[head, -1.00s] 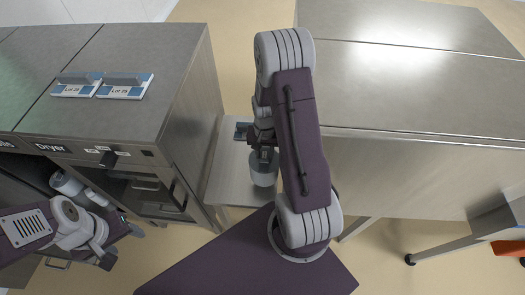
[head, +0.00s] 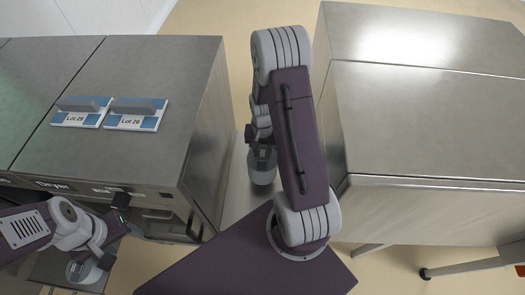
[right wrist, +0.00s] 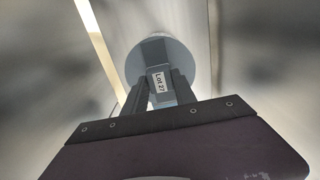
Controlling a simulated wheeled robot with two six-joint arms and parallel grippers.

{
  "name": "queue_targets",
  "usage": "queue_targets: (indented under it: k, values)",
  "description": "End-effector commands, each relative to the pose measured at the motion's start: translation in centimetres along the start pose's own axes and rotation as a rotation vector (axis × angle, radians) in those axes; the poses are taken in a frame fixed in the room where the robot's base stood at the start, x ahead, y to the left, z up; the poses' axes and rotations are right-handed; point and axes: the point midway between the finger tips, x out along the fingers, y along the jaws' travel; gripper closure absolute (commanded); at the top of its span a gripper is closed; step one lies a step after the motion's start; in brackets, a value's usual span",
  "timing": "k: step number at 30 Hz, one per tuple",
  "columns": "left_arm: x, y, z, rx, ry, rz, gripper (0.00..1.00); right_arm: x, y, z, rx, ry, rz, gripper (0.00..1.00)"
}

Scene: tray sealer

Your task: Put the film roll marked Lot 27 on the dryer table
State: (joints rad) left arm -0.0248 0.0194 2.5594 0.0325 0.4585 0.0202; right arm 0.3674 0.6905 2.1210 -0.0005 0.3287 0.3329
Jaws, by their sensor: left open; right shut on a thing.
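My right gripper (head: 262,142) is shut on the film roll (head: 262,170), a pale grey cylinder hanging below it between the two cabinets. In the right wrist view the roll (right wrist: 186,58) shows as a round grey-blue face, with a "Lot 27" label (right wrist: 158,82) on the part between the fingers. The steel dryer table (head: 160,70), with "Dryer" on its front edge, is at the left of the head view. The roll is to its right, apart from it. My left gripper (head: 118,225) is open near the dryer's front edge, partly hidden.
Two blue-and-white lot plates with grey bars, a left one (head: 82,118) and a right one (head: 136,122), lie on the dryer top; their numbers are small. The near top is bare. A large steel cabinet (head: 430,120) stands right. A pale low surface (head: 238,195) lies between.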

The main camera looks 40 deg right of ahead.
Motion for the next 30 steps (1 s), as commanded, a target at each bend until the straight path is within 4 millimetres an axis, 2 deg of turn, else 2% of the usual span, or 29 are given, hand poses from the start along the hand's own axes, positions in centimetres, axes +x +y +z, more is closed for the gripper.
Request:
queue_targets:
  k: [11,30]
  values:
    - [0.5,0.0,0.1,0.0,-0.001,0.0,0.41,0.5,0.0,0.0,0.0,0.0,0.0,1.0]
    - [6.1,-0.1,0.7,0.0,-0.001,0.0,0.41,7.0,0.0,0.0,0.0,0.0,0.0,1.0]
